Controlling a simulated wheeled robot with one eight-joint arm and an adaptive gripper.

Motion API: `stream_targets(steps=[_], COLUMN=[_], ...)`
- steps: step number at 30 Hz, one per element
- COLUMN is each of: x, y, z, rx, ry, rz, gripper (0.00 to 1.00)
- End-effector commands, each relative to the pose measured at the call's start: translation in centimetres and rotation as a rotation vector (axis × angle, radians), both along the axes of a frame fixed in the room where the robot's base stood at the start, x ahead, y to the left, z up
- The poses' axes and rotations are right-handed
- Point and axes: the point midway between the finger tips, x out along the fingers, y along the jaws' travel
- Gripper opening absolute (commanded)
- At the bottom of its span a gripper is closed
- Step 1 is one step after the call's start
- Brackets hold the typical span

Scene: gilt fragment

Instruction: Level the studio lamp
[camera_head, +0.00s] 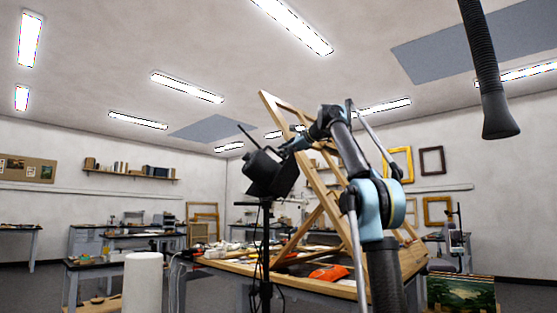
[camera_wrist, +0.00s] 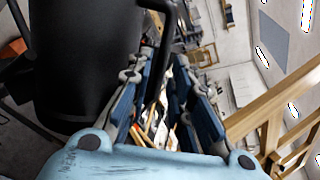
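The studio lamp (camera_head: 268,173) is a black head on a thin dark stand (camera_head: 266,245), left of centre in the head view. Its head is visibly tilted. In the wrist view the lamp's large black body (camera_wrist: 85,60) fills the upper left. A thin black bar (camera_wrist: 164,75) beside it runs down into the space between my fingers. My gripper (camera_wrist: 170,85) has its two blue-padded fingers apart, with the background showing between them. In the head view my gripper (camera_head: 294,144) is at the right side of the lamp head, partly hidden by it; contact cannot be told.
A wooden easel (camera_head: 318,200) stands close behind my arm and shows at the right of the wrist view. A cluttered table (camera_head: 225,265) is below, with an orange object (camera_head: 328,273) on it. A black hose (camera_head: 490,85) hangs at the upper right. A white cylinder (camera_head: 142,284) stands front left.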

Motion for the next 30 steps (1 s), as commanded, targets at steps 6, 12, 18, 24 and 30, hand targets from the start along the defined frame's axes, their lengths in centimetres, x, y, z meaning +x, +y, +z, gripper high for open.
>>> stream_targets(steps=[6, 12, 18, 24, 30], x=[2.0, 2.9, 3.1, 3.1, 3.1], y=[2.3, 3.2, 3.3, 3.3, 2.9], z=[-0.7, -1.1, -1.1, -1.1, -1.1], rx=[0.000, -0.001, 0.000, 0.000, 0.001], ry=[0.000, -0.001, 0.000, 0.000, 0.000], rz=[0.001, 0.000, 0.000, 0.000, -0.002], gripper=[0.20, 0.20, 0.20, 0.04, 0.00])
